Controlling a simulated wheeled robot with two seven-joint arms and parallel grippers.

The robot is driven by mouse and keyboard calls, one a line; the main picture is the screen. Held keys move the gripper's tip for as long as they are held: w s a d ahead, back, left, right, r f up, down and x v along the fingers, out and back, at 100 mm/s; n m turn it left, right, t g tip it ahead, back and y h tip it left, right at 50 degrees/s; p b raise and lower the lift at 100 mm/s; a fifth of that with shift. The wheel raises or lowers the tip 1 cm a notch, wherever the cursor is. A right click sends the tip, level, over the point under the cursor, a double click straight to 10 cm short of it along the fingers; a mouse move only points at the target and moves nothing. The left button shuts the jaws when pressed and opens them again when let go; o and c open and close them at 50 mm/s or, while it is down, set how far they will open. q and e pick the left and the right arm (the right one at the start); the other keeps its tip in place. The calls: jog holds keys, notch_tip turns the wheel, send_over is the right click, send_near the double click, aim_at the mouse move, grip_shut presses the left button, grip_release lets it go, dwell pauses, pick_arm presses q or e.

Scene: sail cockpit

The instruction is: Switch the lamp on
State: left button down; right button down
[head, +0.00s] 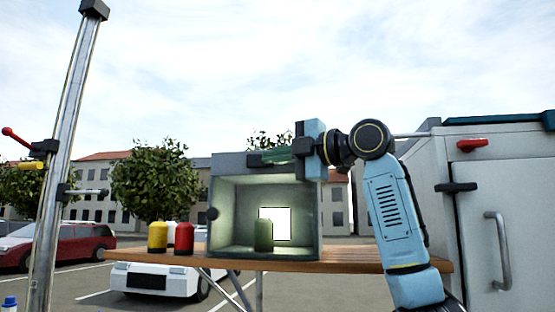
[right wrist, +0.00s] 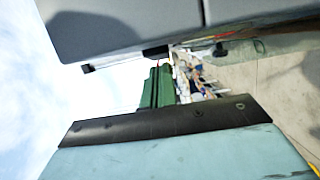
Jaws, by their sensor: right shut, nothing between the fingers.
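An open-fronted grey box (head: 214,190) stands on a wooden table, and its inside is lit pale green. A bright white square (head: 283,222) shows at its back; I cannot tell if it is the lamp itself. My right gripper (head: 275,156) is at the box's top front edge, its green fingers pointing left. The fingers (right wrist: 158,86) are shut and empty in the right wrist view. A small dark part (right wrist: 155,52) on a grey body lies close to their tips; I cannot tell whether they touch. My left gripper is not in view.
A green cylinder (head: 263,236) stands inside the box. Yellow (head: 157,237) and red (head: 184,238) containers stand left of it on the table (head: 350,262). A metal mast (head: 59,160) rises at the left. A grey cabinet (head: 470,205) with a handle stands at the right.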

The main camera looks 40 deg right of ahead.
jog(key=b+v, duration=0.2)
jog(key=v, duration=0.9)
jog(key=shift+r, duration=0.3)
jog(key=shift+s, duration=0.25)
